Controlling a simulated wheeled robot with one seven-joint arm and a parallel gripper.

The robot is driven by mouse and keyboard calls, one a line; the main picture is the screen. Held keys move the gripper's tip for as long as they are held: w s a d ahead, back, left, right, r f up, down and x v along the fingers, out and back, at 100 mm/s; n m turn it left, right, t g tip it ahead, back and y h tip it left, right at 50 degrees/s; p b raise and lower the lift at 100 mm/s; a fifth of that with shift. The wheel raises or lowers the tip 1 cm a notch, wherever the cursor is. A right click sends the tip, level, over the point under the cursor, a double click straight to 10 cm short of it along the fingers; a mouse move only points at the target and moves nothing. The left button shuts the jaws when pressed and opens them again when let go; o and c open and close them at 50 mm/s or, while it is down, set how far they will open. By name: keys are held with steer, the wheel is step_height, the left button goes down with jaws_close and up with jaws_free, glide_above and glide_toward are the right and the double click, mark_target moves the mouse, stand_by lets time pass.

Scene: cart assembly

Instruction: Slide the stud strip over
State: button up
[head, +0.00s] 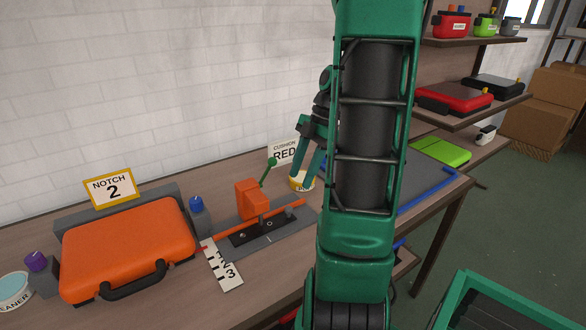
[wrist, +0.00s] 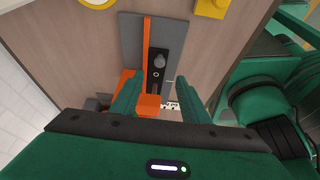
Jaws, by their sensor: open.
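The stud strip, a black bar with small raised studs and a white ring mark (head: 254,234), lies on a grey base plate (head: 290,232) on the bench. It also shows in the wrist view (wrist: 158,75), between my fingers in the picture. An orange rail runs along the strip's back side, beside an orange block (head: 250,199) with a green lever (head: 268,171). My gripper (head: 312,160) is open and empty, above the bench; its fingers also show in the wrist view (wrist: 160,98). The left finger partly covers the rail and block there. I cannot tell its height above the strip.
A white number scale (head: 222,266) lies at the strip's left end. An orange case (head: 128,248) stands further left, below a "NOTCH 2" sign (head: 113,189). A "CUSHION RED" card (head: 284,153) stands behind a yellow cup (head: 301,182). My arm hides the bench's middle right.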

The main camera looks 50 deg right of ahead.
mark_target(289, 207)
steer(key=shift+d, duration=0.15)
steer(key=shift+f, duration=0.1)
steer(key=x, duration=1)
steer(key=shift+w+a+f, duration=0.15)
steer(key=shift+a+f, duration=0.05)
steer(key=shift+f, duration=0.1)
steer(key=shift+c, duration=0.2)
jaws_close()
